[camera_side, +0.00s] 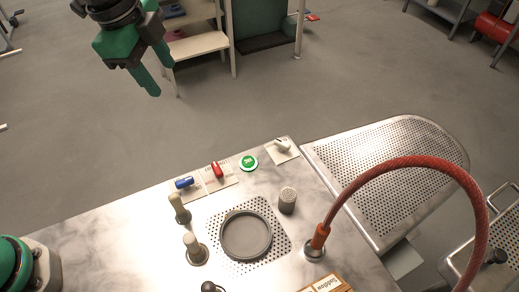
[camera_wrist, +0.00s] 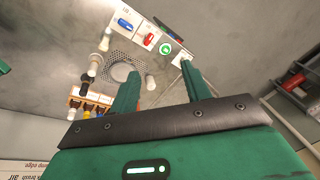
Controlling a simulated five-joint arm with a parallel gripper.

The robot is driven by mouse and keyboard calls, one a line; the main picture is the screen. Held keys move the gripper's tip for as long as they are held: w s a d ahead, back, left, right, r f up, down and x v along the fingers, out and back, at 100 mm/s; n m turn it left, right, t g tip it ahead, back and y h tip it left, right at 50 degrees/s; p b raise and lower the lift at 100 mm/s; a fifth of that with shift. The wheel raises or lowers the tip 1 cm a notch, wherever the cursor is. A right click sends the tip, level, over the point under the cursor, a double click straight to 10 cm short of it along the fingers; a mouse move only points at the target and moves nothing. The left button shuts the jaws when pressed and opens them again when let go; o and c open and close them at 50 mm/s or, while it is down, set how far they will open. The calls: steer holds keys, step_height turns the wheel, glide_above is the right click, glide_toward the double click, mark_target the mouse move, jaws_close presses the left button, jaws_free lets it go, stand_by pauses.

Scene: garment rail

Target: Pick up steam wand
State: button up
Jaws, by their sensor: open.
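My gripper (camera_side: 161,78) hangs high at the upper left of the side view, over the floor and well apart from the worktop. Its two green fingers are open and empty; they also show in the wrist view (camera_wrist: 160,72). I cannot clearly pick out the steam wand. A red braided hose (camera_side: 408,160) rises from an orange fitting (camera_side: 320,236) on the worktop and arches out of the side view at lower right, so its far end is hidden. Two pale-capped posts (camera_side: 179,208) (camera_side: 193,247) stand left of a round grey dish (camera_side: 245,235).
The metal worktop (camera_side: 120,225) carries a blue lever (camera_side: 184,183), a red lever (camera_side: 217,170), a green button (camera_side: 248,162), a white switch (camera_side: 282,146) and a knurled cylinder (camera_side: 288,200). A perforated board (camera_side: 380,150) lies at right. Shelves (camera_side: 195,45) stand behind.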

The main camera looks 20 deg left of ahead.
steer(key=d+f+m, duration=0.2)
steer(key=d+m, duration=0.2)
steer(key=d, duration=0.5)
steer(key=m+g+y, duration=0.1)
steer(key=m+g, duration=0.1)
steer(key=m, duration=1.2)
glide_above(320, 236)
steer(key=w, duration=0.1)
step_height(320, 236, down, 13)
steer(key=shift+w+d+f, duration=0.1)
steer(key=shift+f, duration=4)
jaws_close()
steer(key=shift+d+r, duration=0.1)
steer(key=shift+r, duration=5)
